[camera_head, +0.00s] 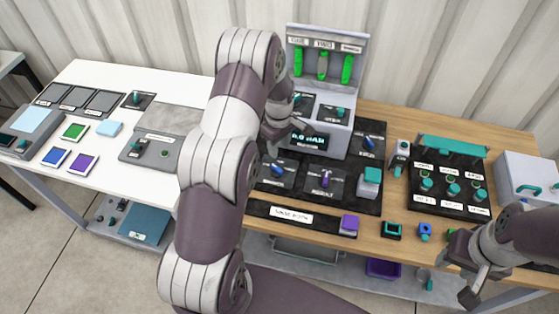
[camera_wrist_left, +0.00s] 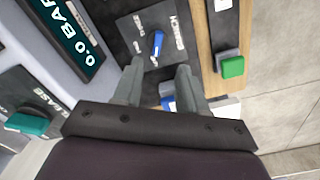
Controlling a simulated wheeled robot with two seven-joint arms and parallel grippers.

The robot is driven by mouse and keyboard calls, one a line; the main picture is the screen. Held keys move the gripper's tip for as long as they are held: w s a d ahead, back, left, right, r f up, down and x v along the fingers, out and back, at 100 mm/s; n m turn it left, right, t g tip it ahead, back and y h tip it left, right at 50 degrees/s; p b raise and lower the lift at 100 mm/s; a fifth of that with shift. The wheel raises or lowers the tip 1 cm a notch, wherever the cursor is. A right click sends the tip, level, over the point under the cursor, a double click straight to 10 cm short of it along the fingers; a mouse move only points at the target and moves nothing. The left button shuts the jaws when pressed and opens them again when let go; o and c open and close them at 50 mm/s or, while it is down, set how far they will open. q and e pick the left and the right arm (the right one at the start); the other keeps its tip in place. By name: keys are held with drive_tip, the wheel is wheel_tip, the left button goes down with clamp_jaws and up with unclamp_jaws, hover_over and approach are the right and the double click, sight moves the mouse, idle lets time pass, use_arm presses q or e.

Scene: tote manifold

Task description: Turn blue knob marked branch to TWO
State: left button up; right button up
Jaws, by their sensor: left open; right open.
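The blue knob (camera_head: 277,168) is on the dark manifold panel, left of a purple knob (camera_head: 325,180). In the left wrist view the blue knob (camera_wrist_left: 157,45) sits on a grey plate labelled BRANCH, with small position labels that are hard to read. I cannot tell for sure which one it points to. My left gripper (camera_head: 275,132) is above the panel, behind the knob in the head view. Its fingers (camera_wrist_left: 160,85) are open and empty, apart from the knob, which shows beyond their tips. My right gripper (camera_head: 478,287) is open and empty at the lower right.
The upright grey console with a pressure display (camera_head: 310,140) stands close beside the left gripper; the display (camera_wrist_left: 72,35) also fills the wrist view's upper left. Another blue knob (camera_head: 369,142) and a teal block (camera_head: 369,182) are on the panel's right. A green button (camera_wrist_left: 232,67) is near the front edge.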

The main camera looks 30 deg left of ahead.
sight(279, 169)
use_arm(q)
drive_tip(key=f+p, duration=0.1)
drive_tip(key=f, duration=0.5)
drive_tip(key=w+a+f+p, duration=0.1)
drive_tip(key=f, duration=0.2)
drive_tip(key=shift+f+p, duration=0.15)
drive_tip(key=shift+p, duration=0.2)
drive_tip(key=shift+s+d+f, duration=0.15)
drive_tip(key=shift+d+f, duration=0.05)
drive_tip(key=shift+f, duration=0.8)
drive_tip(key=shift+s+d+f, duration=0.2)
drive_tip(key=shift+s+d, duration=0.05)
drive_tip(key=shift+w+a+f, duration=0.15)
drive_tip(key=shift+f, duration=0.1)
drive_tip(key=shift+a, duration=0.1)
drive_tip(key=shift+c, duration=0.6)
clamp_jaws()
use_arm(e)
drive_tip(key=r, duration=0.3)
drive_tip(key=shift+w+a+r, duration=0.2)
drive_tip(key=shift+w+a, duration=0.15)
drive_tip(key=shift+w, duration=0.05)
